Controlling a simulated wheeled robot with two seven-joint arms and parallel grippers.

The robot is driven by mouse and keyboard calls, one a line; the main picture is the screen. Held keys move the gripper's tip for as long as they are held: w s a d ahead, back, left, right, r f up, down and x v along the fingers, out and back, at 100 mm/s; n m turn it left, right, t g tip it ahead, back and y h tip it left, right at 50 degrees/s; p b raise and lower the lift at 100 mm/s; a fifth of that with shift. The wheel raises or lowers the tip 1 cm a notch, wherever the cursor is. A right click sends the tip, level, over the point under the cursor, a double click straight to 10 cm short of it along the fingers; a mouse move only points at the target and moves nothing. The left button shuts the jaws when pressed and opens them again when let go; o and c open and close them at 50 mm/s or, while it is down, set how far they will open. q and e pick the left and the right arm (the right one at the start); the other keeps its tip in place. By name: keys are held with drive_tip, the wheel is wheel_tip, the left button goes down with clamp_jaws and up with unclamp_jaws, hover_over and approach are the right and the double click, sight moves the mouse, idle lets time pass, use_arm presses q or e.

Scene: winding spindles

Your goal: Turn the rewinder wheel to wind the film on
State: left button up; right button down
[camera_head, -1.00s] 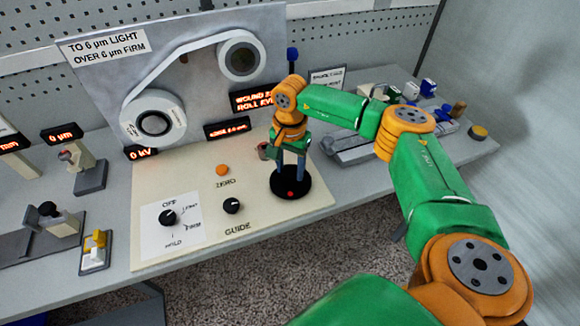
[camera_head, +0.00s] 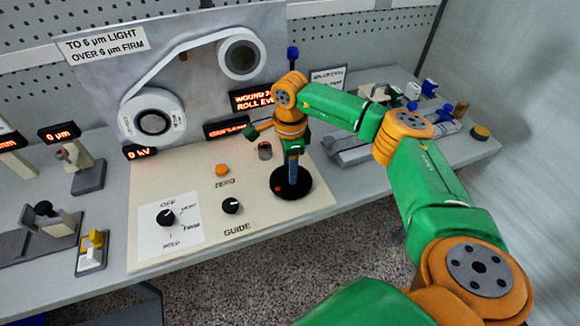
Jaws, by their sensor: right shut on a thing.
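The rewinder wheel (camera_head: 306,187) is a black disc with a small red mark, at the right end of the cream panel (camera_head: 150,258). My right gripper (camera_head: 292,172) points down over its middle and is shut on the wheel; the exact grip point is partly hidden by the fingers. The white film runs between an upper roll (camera_head: 223,52) and a lower roll (camera_head: 137,101) on the upright grey board. The red mark is now at the wheel's left side. My left gripper is not in view.
An orange ZERO button (camera_head: 222,169), a GUIDE knob (camera_head: 232,206) and an OFF/HOLD selector (camera_head: 166,217) sit left of the wheel. Lit displays line the board's foot.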

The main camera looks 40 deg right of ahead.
drive_tip(key=shift+w+d+r+m, duration=0.1)
drive_tip(key=shift+m, duration=1.8)
drive_tip(key=shift+c, duration=1.3)
unclamp_jaws()
wheel_tip(320, 180, up, 7)
drive_tip(key=shift+r+b, duration=0.1)
drive_tip(key=shift+b, duration=0.8)
